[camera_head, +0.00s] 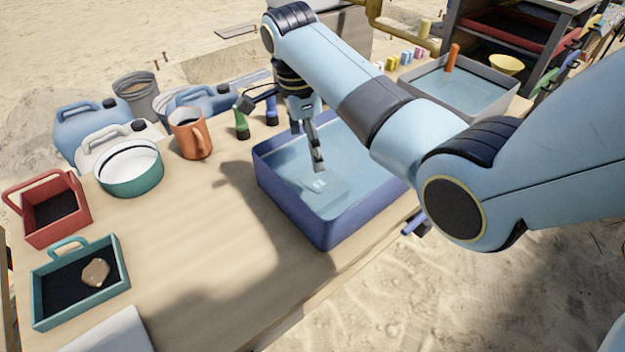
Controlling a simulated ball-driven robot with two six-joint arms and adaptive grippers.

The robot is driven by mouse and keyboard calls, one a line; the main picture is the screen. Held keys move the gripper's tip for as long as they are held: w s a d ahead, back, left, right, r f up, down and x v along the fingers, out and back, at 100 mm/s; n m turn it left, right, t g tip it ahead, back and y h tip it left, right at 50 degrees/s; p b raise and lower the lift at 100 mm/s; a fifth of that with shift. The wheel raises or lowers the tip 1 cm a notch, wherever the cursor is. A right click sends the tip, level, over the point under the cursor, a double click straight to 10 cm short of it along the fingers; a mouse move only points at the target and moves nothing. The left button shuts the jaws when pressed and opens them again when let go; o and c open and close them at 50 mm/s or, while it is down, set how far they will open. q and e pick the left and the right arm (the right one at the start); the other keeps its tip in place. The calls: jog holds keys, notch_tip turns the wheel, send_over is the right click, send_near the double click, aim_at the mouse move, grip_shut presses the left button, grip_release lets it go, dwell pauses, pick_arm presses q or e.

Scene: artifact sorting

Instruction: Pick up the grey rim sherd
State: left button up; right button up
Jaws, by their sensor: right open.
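My right gripper (317,163) is over the blue basin (322,235) of water, pointing down, with its fingertips close to the water. Its jaws are open and seen nearly edge-on. A small pale grey piece (318,185) shows in the basin just below the fingertips. It may be the grey rim sherd, but its shape is blurred by the water. I cannot tell whether the fingers touch it. My left gripper is not in view.
A teal tray (38,300) holding a tan sherd (96,272) and a red tray (75,222) stand at the left. A white-and-teal bowl (130,183) and an orange mug (187,137) stand behind. Another water tub (488,112) is at the back right. The table's middle is clear.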

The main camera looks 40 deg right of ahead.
send_over(315, 181)
jog(key=f, duration=0.4)
jog(key=shift+a+f+b, duration=0.1)
jog(key=shift+a+b, duration=0.2)
jog(key=shift+a, duration=0.1)
jog(key=f, duration=0.3)
jog(key=f+b, duration=0.1)
jog(key=f, duration=0.1)
jog(key=shift+w+d+f, duration=0.1)
jog(key=shift+d+f, duration=0.15)
jog(key=shift+d, duration=0.1)
jog(key=c, duration=1.3)
jog(key=shift+r, duration=0.65)
jog(key=shift+c, duration=0.2)
notch_tip(315, 181, up, 3)
jog(key=shift+p, duration=0.5)
jog(key=s+d+r+p, duration=0.1)
jog(key=s+d+r, duration=0.5)
jog(key=d, duration=0.3)
jog(key=shift+s+d+r+p, duration=0.25)
jog(key=shift+s+r+p, duration=0.15)
